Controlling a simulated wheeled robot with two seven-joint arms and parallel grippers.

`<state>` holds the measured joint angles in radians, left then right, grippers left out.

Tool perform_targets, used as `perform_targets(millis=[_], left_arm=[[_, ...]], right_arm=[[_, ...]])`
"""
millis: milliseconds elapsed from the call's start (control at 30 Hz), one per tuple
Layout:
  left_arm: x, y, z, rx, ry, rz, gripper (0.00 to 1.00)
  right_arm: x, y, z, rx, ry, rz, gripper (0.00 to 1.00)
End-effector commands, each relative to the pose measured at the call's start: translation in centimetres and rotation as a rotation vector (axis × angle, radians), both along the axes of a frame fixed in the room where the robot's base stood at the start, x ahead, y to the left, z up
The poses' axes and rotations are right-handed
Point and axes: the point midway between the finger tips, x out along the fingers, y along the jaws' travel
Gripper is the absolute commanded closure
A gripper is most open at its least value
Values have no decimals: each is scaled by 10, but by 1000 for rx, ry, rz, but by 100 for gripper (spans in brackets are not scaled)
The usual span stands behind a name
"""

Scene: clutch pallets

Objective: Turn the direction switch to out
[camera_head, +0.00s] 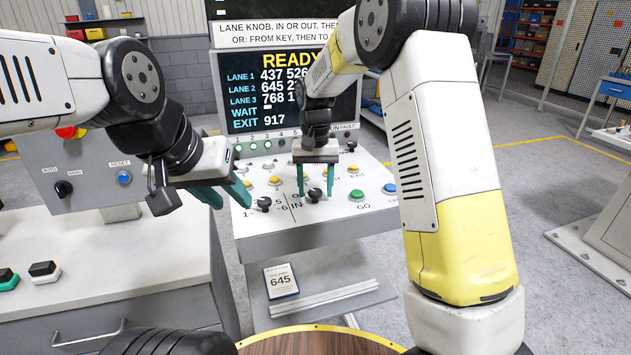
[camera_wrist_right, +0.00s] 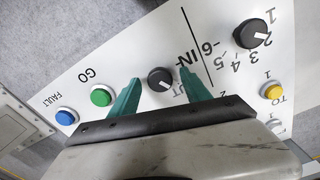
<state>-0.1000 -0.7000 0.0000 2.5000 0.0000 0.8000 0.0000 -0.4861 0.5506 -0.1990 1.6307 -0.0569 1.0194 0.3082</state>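The direction switch is a black knob (camera_head: 315,195) on the sloped white control panel (camera_head: 345,211). It also shows in the right wrist view (camera_wrist_right: 160,79), beside the label IN and a partly hidden label that looks like OUT. A small white mark shows on it, but I cannot tell exactly where it points. My right gripper (camera_head: 315,181) is open, its green fingers either side of the knob; in the wrist view the fingertips (camera_wrist_right: 164,86) flank it with gaps. My left gripper (camera_head: 226,193) is open and empty at the panel's left edge.
A lane knob (camera_head: 264,203) sits left of the switch; a green GO button (camera_head: 357,195) and a blue button (camera_head: 389,188) sit right. Behind is a screen (camera_head: 245,95) reading READY. A card marked 645 (camera_head: 281,281) lies below. A counter (camera_head: 110,255) stands left.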

Motion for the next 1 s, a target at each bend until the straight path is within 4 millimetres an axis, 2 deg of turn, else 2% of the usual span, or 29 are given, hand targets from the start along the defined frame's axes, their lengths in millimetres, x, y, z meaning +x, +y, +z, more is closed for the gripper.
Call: perform_targets(millis=[267,600,700,1000], left_arm=[[0,0,0,0,0,0,64],[0,0,0,0,0,0,64],[0,0,0,0,0,0,64],[0,0,0,0,0,0,64]], right_arm=[[1,0,6,1,-2,1,44],[1,0,61,1,-3,0,44],[1,0,72,1,-2,0,44],[0,0,78,0,0,0,44]])
